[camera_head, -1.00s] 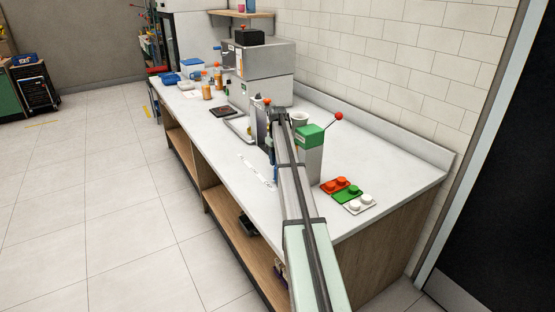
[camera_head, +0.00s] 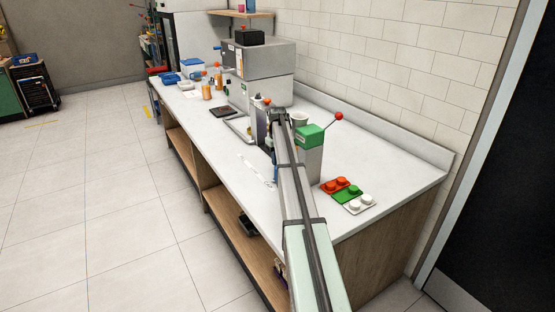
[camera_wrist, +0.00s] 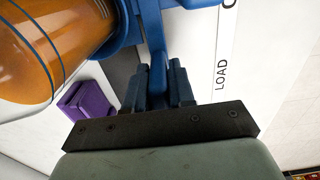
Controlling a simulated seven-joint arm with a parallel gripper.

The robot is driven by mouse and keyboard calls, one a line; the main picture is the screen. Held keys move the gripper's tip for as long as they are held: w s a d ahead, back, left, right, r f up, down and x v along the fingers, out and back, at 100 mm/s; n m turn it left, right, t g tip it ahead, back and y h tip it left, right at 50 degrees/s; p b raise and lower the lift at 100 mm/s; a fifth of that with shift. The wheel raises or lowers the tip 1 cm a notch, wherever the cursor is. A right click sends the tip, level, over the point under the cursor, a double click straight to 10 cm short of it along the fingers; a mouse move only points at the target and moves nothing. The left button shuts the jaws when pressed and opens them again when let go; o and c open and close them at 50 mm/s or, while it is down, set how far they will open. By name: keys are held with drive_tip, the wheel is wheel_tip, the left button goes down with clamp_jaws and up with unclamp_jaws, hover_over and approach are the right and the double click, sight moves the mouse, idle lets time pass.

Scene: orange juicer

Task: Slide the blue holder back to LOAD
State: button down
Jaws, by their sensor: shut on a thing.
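The blue holder (camera_wrist: 154,30) is at the top middle of the wrist view, with a blue bar reaching down to my gripper. Beside it, an orange-filled clear vessel (camera_wrist: 50,40) sits in a blue ring at the upper left. My gripper (camera_wrist: 158,82) is shut on the blue bar. The word LOAD (camera_wrist: 221,75) is printed on a white strip to the right of the fingers, apart from them. In the head view my own arm hides most of the holder and the gripper.
A green-topped grey post (camera_head: 310,150) with a red-knobbed lever stands right of my arm. Red, green and white button plates (camera_head: 341,190) lie near the counter's front right. A purple block (camera_wrist: 87,105) shows at left in the wrist view. The right counter is largely clear.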

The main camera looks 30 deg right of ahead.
drive_tip(key=w, duration=1.2)
drive_tip(key=c, duration=1)
unclamp_jaws()
drive_tip(key=shift+c, duration=0.2)
wheel_tip(320, 180, up, 14)
drive_tip(key=shift+f, duration=0.15)
